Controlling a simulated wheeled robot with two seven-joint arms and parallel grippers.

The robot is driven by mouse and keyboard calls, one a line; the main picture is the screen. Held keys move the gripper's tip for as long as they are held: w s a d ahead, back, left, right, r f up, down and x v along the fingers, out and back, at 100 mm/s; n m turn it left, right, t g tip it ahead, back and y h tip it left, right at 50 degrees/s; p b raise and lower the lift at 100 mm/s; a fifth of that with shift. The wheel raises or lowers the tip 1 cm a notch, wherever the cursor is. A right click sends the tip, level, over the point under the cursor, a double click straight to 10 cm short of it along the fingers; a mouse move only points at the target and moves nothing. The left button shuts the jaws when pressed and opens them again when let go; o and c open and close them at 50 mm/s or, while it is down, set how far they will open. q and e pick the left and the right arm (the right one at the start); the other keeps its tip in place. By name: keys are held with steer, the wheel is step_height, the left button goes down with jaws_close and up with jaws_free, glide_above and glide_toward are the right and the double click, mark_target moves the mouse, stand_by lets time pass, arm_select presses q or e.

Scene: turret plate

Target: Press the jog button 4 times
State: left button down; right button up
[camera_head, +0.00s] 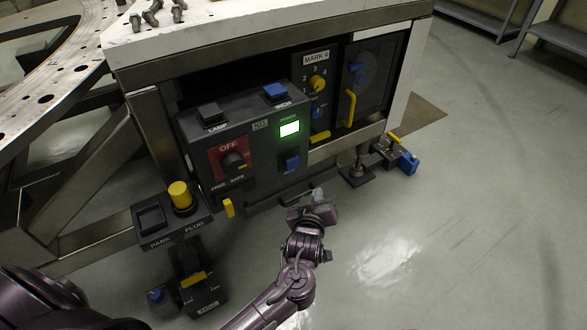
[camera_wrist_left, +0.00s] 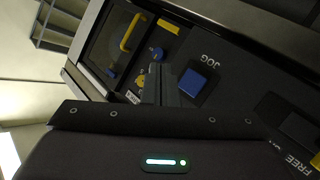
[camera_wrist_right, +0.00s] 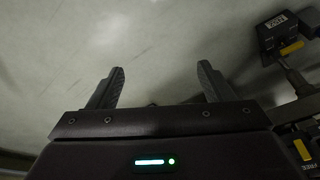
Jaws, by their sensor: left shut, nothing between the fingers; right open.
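The jog button (camera_head: 291,162) is a blue square push button low on the right of the dark control box. In the left wrist view the blue button (camera_wrist_left: 193,83) carries the label JOG. My left gripper (camera_head: 316,194) is below and right of the button in the head view. Its fingers (camera_wrist_left: 165,85) are shut and empty, beside the button in the left wrist view. Whether they touch the panel cannot be told. My right gripper (camera_wrist_right: 160,85) is open and empty over the floor, seen only in its wrist view.
The control box (camera_head: 210,130) also bears a second blue button (camera_head: 275,91), a black button (camera_head: 210,112), a lit green lamp (camera_head: 289,129) and an OFF switch (camera_head: 233,160). A yellow plug (camera_head: 180,194) stands at left. A MARK dial (camera_head: 317,83) and yellow handle (camera_head: 349,108) are right.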

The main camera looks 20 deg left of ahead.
mark_target(292, 164)
arm_select(q)
steer(key=w+a+b, duration=0.2)
steer(key=w+a, duration=0.3)
steer(key=a, duration=0.2)
steer(key=shift+w+b, duration=0.25)
steer(key=shift+b, duration=0.15)
arm_select(e)
steer(key=shift+w+a+f+n+t+y, duration=0.1)
steer(key=shift+w+a+t+y, duration=0.15)
steer(key=shift+a, duration=0.3)
steer(key=shift+w+a+f+n+t+y, duration=0.1)
steer(key=shift+w+a+t+y, duration=0.1)
steer(key=shift+a+t, duration=0.25)
steer(key=shift+w+a+f+n+t+y, duration=0.1)
steer(key=shift+w+a+t+y, duration=0.1)
steer(key=shift+a, duration=0.45)
arm_select(q)
steer(key=shift+a, duration=0.1)
stand_by(0.4)
steer(key=shift+w+a, duration=0.2)
arm_select(e)
steer(key=shift+r, duration=0.2)
